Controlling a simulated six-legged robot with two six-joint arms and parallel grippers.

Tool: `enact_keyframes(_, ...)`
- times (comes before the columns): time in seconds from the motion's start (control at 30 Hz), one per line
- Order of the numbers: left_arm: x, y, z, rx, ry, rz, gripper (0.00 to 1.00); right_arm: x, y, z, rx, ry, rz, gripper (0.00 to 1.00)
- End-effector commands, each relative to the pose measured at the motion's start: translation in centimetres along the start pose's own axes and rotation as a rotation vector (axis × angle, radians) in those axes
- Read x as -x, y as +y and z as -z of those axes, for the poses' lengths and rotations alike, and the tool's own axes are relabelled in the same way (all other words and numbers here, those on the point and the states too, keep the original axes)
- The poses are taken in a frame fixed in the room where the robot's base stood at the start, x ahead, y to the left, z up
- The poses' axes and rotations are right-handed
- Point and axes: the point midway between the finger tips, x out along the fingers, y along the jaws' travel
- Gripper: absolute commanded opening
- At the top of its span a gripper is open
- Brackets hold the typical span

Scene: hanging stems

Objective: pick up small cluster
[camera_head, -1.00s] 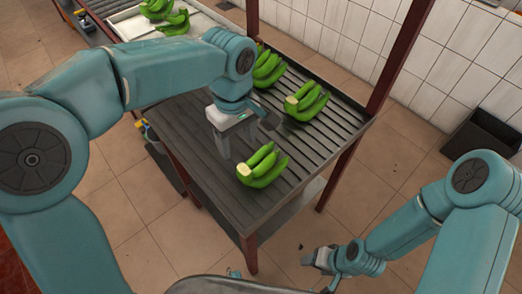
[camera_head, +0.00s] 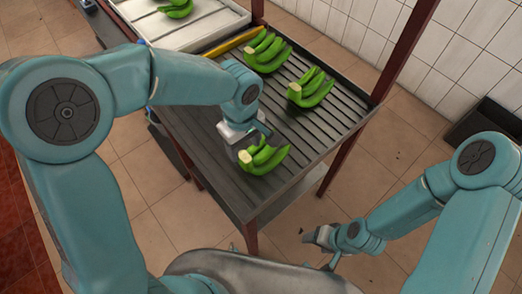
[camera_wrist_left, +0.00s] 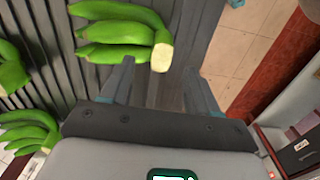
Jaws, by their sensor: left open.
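A small green banana cluster (camera_head: 268,160) lies near the front edge of the dark ribbed table (camera_head: 215,115), its pale cut end toward the left. My left gripper (camera_head: 247,146) is over its far side, pointing down, and partly hides it. In the left wrist view the cluster (camera_wrist_left: 115,32) is just ahead of the open fingers (camera_wrist_left: 160,80), with its cut end near the gap between the fingertips. Nothing is between the fingers. I cannot tell whether they touch the cluster. My right gripper (camera_head: 322,238) hangs low beside the table, away from the fruit; its jaws are too small to read.
Two more green clusters (camera_head: 265,54) (camera_head: 311,90) lie farther back on the table. A yellow long object (camera_head: 232,41) lies by a white tray (camera_head: 205,28) holding another cluster (camera_head: 176,9). Dark red posts (camera_head: 410,50) rise at the table's corners.

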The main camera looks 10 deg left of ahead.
Motion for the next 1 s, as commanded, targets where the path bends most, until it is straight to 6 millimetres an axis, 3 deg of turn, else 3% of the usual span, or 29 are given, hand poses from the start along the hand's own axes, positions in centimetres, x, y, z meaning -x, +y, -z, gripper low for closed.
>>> enact_keyframes(0.23,-3.6,-0.1,0.1,0.0,-0.002,0.003,0.61,1.0,-0.4,0.0,0.0,0.0,0.0,0.62)
enact_keyframes(0.5,-4.1,0.0,0.1,0.0,-0.001,0.001,0.61,1.0,-0.4,0.0,0.0,0.0,0.0,0.62)
enact_keyframes(0.57,-4.1,0.0,0.1,0.0,-0.001,0.001,0.44,1.0,-0.4,0.0,0.0,0.0,0.0,0.62)
enact_keyframes(0.7,-4.1,0.0,0.1,0.0,-0.001,0.001,0.0,1.0,-0.4,0.0,0.0,0.0,0.0,0.62)
enact_keyframes(1.0,-3.9,0.1,0.1,0.0,0.0,-0.002,0.0,1.0,-0.4,0.0,0.0,0.0,0.0,0.62)
